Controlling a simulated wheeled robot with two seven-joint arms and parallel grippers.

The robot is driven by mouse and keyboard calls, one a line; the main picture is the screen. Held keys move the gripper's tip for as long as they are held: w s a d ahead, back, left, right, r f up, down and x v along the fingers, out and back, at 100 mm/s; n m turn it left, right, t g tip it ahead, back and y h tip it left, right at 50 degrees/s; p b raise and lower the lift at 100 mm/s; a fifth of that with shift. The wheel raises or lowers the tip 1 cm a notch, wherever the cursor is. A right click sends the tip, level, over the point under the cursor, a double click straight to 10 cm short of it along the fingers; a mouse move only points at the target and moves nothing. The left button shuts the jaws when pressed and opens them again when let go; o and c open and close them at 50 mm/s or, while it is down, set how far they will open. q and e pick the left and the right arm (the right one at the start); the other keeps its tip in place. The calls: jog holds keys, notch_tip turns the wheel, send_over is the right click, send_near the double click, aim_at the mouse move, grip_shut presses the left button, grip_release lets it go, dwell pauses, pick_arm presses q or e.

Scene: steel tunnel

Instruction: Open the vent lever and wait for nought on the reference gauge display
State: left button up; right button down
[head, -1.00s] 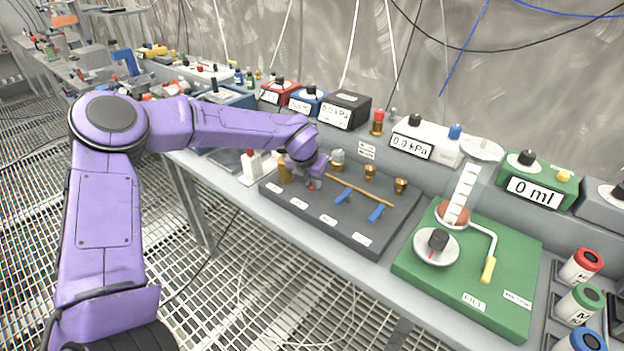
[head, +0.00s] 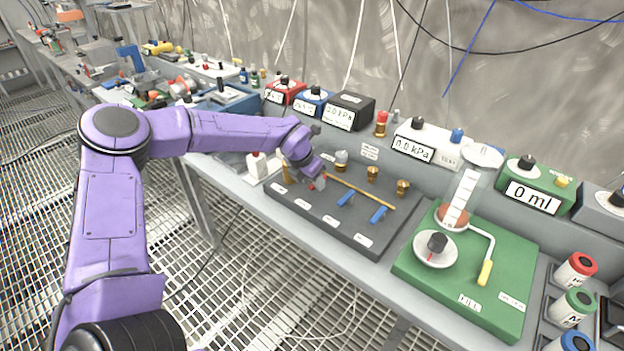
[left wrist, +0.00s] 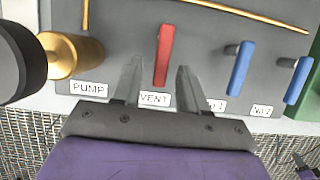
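The red vent lever (left wrist: 164,55) stands above the VENT label (left wrist: 154,99) on the grey valve panel (head: 300,210). My left gripper (left wrist: 159,68) is open, with one finger on each side of the lever's lower end in the left wrist view. A gap shows on both sides, and nothing is held. In the head view my left gripper (head: 314,180) is low over the panel's left part and mostly hides the lever. A white gauge box (head: 440,138) reads 0.0 kPa. A black box (head: 350,106) also shows a kPa reading, its first digit blurred. Which is the reference gauge I cannot tell.
Two blue levers (head: 378,215) sit to the right on the panel, below a thin brass pipe (head: 360,190). A brass knob (left wrist: 70,55) stands close left of my fingers. A green board (head: 500,290) with a yellow-handled crank is farther right.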

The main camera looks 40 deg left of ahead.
pick_arm(q)
jog(key=b+v, duration=0.1)
jog(key=v, duration=0.9)
jog(key=shift+r, duration=0.25)
jog(key=shift+s, duration=0.1)
